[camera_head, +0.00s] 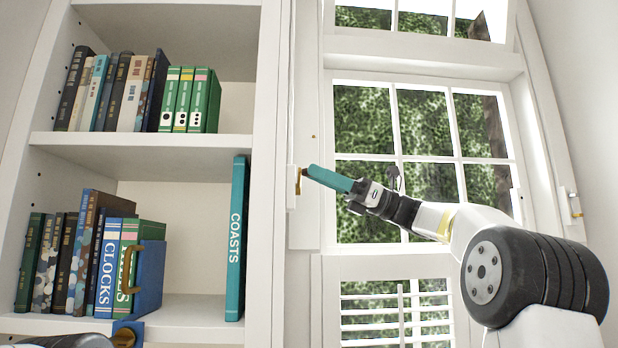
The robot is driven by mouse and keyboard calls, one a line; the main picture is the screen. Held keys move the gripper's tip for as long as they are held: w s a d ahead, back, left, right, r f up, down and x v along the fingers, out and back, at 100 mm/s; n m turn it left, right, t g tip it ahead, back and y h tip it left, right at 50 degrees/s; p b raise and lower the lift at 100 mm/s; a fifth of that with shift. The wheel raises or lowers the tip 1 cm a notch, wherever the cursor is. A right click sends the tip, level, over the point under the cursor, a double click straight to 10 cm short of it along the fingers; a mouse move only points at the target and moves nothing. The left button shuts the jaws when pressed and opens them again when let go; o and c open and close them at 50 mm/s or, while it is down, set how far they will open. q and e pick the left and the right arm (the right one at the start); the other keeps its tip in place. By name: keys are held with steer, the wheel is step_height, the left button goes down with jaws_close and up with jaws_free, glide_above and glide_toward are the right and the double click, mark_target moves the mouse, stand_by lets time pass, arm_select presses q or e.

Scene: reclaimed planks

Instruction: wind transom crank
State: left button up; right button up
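The transom window (425,18) is the upper pane row, above the large gridded window. A small brass piece (298,181) on a white mount (291,190), on the white frame left of the window, looks like the crank. My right gripper (312,173) reaches in from the right, its teal fingers pointing left with their tips at the brass piece. The fingers show edge-on, so I cannot tell whether they grip or touch it. Part of my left arm (65,341) shows at the bottom left edge; its fingers are not clear.
A white bookcase (160,140) with several books stands left. A tall teal book (237,240) stands at its right side. A blue piece with a brass handle (150,275) is on the lower shelf. A brass catch (575,205) is on the right frame. Louvred shutters (400,315) are below the window.

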steer(key=shift+a+r, duration=0.25)
steer(key=shift+a, duration=0.35)
steer(key=shift+s, duration=0.1)
jaws_close()
